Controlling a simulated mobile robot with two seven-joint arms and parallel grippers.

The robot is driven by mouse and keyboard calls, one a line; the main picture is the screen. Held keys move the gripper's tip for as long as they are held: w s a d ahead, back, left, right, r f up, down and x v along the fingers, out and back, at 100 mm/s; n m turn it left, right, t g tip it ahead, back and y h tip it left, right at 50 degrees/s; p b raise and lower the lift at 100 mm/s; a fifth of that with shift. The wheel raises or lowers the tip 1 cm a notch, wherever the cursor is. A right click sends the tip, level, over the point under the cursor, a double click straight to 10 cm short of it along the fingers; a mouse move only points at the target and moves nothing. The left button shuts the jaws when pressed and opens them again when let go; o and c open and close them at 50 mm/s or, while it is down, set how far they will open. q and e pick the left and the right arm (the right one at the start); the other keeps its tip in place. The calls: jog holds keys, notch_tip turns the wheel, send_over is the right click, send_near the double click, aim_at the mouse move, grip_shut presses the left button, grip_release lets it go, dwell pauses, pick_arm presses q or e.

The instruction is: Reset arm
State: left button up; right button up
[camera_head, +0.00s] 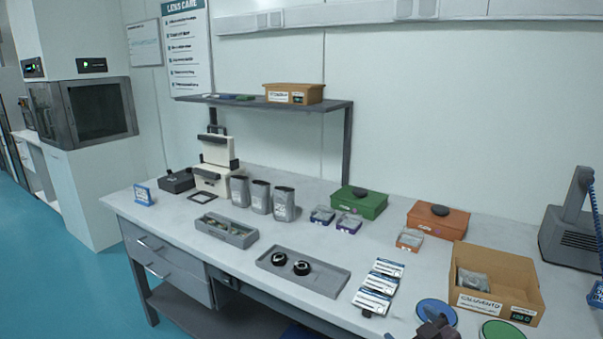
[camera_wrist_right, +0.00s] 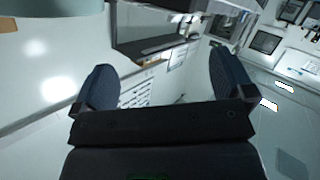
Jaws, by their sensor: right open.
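My right gripper (camera_wrist_right: 165,82) shows in the right wrist view with its two dark fingers spread wide and nothing between them. The room beyond it looks tilted, with a shelf edge at the top. In the head view a dark shape (camera_head: 437,325) shows at the bottom edge over a blue disc; I cannot tell whether it is part of my right gripper. My left gripper is in neither view.
A long table (camera_head: 330,240) holds a grey tray with two black round parts (camera_head: 310,276), several grey pouches (camera_head: 261,196), labelled packets (camera_head: 378,287), green (camera_head: 372,204) and orange (camera_head: 450,221) boxes, and a cardboard box (camera_head: 515,268). A shelf (camera_head: 230,101) stands above the back.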

jog(key=s+d+f+m+g+h, duration=0.1)
jog(key=s+f+m, duration=0.1)
jog(key=s+f, duration=0.4)
jog(key=s+d+f+m+g+h, duration=0.1)
jog(key=s+f, duration=0.4)
jog(key=s, duration=0.7)
jog(key=s+d+f+m+g+h, duration=0.1)
jog(key=s+d+f+m+h, duration=0.1)
jog(key=s+f, duration=0.4)
jog(key=s+m, duration=0.1)
jog(key=s, duration=0.2)
jog(key=shift+d+f+m+h, duration=0.2)
jog(key=shift+f+m+h, duration=0.1)
